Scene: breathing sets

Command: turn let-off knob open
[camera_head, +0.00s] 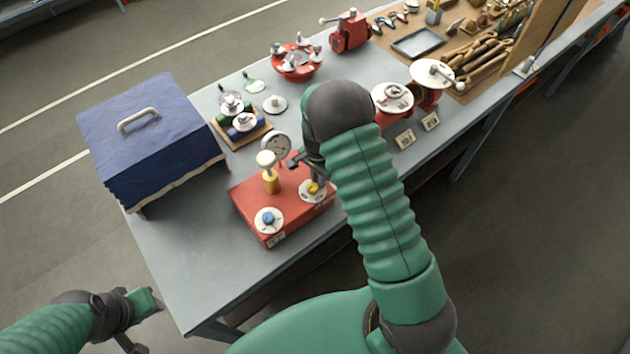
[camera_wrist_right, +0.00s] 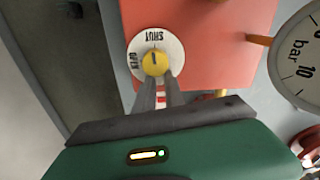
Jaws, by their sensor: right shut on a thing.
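The red box (camera_head: 285,215) on the bench carries two knobs on round white dials and a pressure gauge (camera_head: 275,148). The yellow knob (camera_head: 313,188) is at its right end. In the right wrist view the yellow knob (camera_wrist_right: 155,62) sits on a white dial (camera_wrist_right: 173,70) marked SHUT and OPEN, its dark mark toward SHUT. My right gripper (camera_head: 317,180) is shut on this knob; its fingertips (camera_wrist_right: 161,82) hide the knob's near side. The blue knob (camera_head: 268,217) is at the front left. My left gripper (camera_head: 150,302) is low at the left, away from the box; its jaws are unclear.
A white-topped brass post (camera_head: 268,168) stands between the knobs. A blue covered case (camera_head: 150,135) stands to the left. A wooden tray (camera_head: 240,135) of parts lies behind the box, and red fittings (camera_head: 425,85) stand to the right. The bench's front left (camera_head: 190,270) is clear.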

